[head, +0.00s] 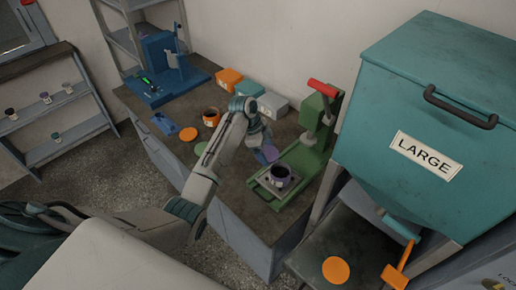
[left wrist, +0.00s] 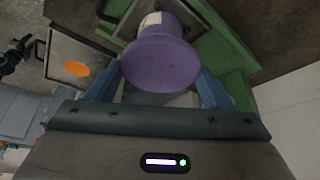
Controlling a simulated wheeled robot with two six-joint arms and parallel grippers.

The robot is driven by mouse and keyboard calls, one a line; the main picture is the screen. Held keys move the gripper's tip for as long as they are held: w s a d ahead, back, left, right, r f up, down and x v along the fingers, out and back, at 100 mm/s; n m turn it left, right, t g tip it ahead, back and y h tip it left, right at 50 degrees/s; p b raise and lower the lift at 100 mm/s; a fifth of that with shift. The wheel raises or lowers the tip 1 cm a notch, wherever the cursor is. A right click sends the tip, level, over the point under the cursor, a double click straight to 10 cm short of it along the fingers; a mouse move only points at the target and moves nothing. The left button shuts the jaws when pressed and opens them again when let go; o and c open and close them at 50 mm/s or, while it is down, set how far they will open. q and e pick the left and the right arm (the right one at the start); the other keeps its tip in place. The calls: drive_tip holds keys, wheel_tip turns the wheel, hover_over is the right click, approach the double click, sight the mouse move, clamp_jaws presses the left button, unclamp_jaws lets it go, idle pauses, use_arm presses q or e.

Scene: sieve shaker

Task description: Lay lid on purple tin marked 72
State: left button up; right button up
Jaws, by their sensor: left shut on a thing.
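The purple lid (head: 268,153) is held by my left gripper (head: 265,147), just behind and to the left of the tin in the head view. In the left wrist view the lid (left wrist: 160,64) is a round purple disc between the blue fingers, which are shut on it. The purple tin (head: 279,181) stands upright and open, dark inside, on the plate of the green press (head: 310,150). In the left wrist view the lid hides most of the tin; a pale label shows above it. The number is too small to read. My right gripper is not in view.
The press column with its red handle (head: 322,88) rises behind the tin. A teal hopper marked LARGE (head: 425,125) stands at the right. An orange tin (head: 211,117), an orange lid (head: 188,134) and small boxes (head: 272,105) are on the bench. Another orange disc (head: 336,270) lies lower right.

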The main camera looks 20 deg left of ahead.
use_arm(q)
drive_tip(key=shift+w+d+f+b, duration=0.1)
drive_tip(key=shift+w+d+b, duration=0.1)
drive_tip(key=shift+d, duration=0.25)
drive_tip(key=shift+w+d+f+b, duration=0.1)
drive_tip(key=shift+d+b, duration=0.05)
drive_tip(key=shift+d, duration=0.3)
drive_tip(key=shift+d+b+x, duration=0.2)
drive_tip(key=shift+b+x, duration=1.35)
drive_tip(key=shift+x, duration=0.15)
drive_tip(key=shift+d+b+x, duration=0.25)
drive_tip(key=shift+b+x, duration=1.25)
drive_tip(key=shift+x, duration=0.2)
drive_tip(key=shift+r, duration=0.2)
drive_tip(key=shift+r+p, duration=0.1)
drive_tip(key=shift+p, duration=0.3)
drive_tip(key=shift+f, duration=0.35)
